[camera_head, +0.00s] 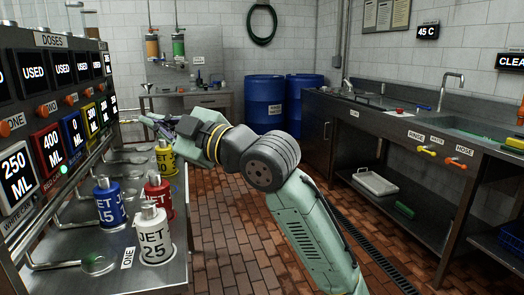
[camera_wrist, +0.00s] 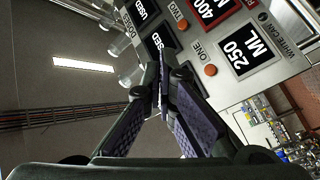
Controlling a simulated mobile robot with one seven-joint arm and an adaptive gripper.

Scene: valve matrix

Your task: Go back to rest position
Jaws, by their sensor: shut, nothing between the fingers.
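My arm reaches left in the head view, toward the dosing panel (camera_head: 50,95). My gripper (camera_head: 146,119) is at its far end, above the shelf with the JET canisters and beside the panel. In the wrist view my gripper (camera_wrist: 162,85) shows its two purple-padded fingers brought together, with nothing between them. The wrist picture is tilted, and the panel with its 250 ML display (camera_wrist: 242,50) fills the upper right. The yellow canister (camera_head: 165,158) stands below my gripper and is partly hidden by the arm.
White (camera_head: 153,240), red (camera_head: 158,195) and blue (camera_head: 109,204) canisters stand on the metal shelf (camera_head: 165,278). A sink counter (camera_head: 400,118) runs along the right. Blue barrels (camera_head: 264,100) stand at the back. The brick floor (camera_head: 230,255) between is clear.

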